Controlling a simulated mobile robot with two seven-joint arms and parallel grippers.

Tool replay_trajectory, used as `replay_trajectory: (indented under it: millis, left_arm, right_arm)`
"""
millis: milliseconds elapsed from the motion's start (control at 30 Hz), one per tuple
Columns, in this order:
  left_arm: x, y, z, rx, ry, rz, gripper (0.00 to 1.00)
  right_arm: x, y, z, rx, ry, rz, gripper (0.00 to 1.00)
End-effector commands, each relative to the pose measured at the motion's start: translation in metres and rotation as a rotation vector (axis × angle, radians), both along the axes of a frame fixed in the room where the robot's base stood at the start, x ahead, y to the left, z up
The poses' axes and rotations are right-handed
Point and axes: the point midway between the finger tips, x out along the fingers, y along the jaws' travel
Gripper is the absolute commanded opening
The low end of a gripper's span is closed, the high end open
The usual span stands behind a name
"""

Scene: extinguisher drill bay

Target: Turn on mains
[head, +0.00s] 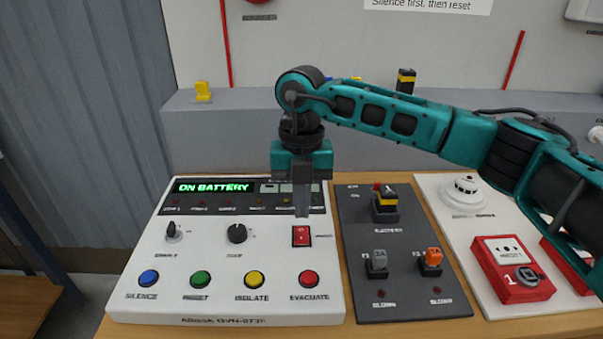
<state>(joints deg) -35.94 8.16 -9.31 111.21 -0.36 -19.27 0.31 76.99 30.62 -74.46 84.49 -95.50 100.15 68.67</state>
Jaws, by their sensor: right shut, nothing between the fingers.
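A white control panel (190,255) lies on the table, and its green display (213,187) reads "ON BATTERY". A red rocker switch (301,236) sits at the panel's right side, with a small label beside it too blurred to read surely. My right gripper (303,212) points down with its fingers shut and empty. Its fingertips appear just above or at the top edge of the red switch; I cannot tell if they touch. The gripper hides part of the panel's upper right. My left gripper is not in view.
The panel also has two black knobs (237,233) and blue, green, yellow and red buttons (308,279). A dark board (405,295) with a battery switch (385,205) lies to the right. Beyond it are a white detector (466,190) and a red call point (512,270). A grey ledge (225,130) runs behind.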

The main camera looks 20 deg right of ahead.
Motion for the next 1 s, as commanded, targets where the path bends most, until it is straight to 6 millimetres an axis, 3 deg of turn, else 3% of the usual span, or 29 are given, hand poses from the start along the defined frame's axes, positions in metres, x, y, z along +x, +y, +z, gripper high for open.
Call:
replay_trajectory:
  millis: [100, 300, 767, 1000]
  left_arm:
    - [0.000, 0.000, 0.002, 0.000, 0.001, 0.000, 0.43]
    - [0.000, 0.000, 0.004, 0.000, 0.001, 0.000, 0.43]
    - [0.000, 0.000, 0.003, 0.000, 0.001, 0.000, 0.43]
    - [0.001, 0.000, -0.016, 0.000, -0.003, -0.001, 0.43]
  right_arm:
    - [-0.004, 0.000, -0.022, -0.001, 0.004, 0.000, 0.00]
    - [-0.006, 0.001, -0.045, 0.000, 0.002, 0.000, 0.00]
    - [-0.006, 0.002, -0.051, -0.001, -0.002, 0.001, 0.00]
    - [-0.007, 0.002, -0.066, -0.028, -0.098, 0.004, 0.00]
